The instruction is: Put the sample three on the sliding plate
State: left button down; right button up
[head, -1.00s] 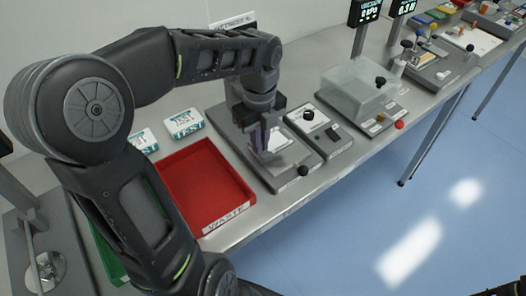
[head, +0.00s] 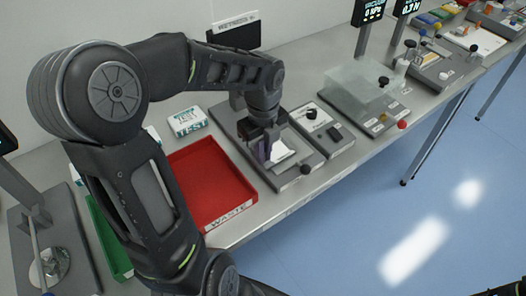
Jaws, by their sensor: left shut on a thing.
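My left gripper (head: 266,150) reaches down over a grey bench device (head: 303,181) with a black knob at its front corner. The gripper is shut on a thin pale piece, which I take to be the sample; the fingers hide most of it, and no number can be read. A white sheet-like surface (head: 286,153) shows just right of the fingers, over the device's flat plate. I cannot tell whether the held piece touches the plate. My right gripper is not in view.
A red waste tray (head: 232,208) lies left of the device, with a green tray (head: 112,240) further left. White test boxes (head: 187,121) stand behind. Right of the device are a grey unit (head: 338,146) and a clear-covered instrument (head: 357,85). The bench front edge is close.

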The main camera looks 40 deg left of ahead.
pick_arm(q)
jog(key=shift+f, duration=0.2)
jog(key=c, duration=1.5)
grip_release()
jog(key=shift+c, duration=0.2)
jog(key=shift+r, duration=0.15)
notch_tip(320, 180, up, 12)
jog(key=shift+b, duration=0.3)
jog(key=shift+r, duration=0.1)
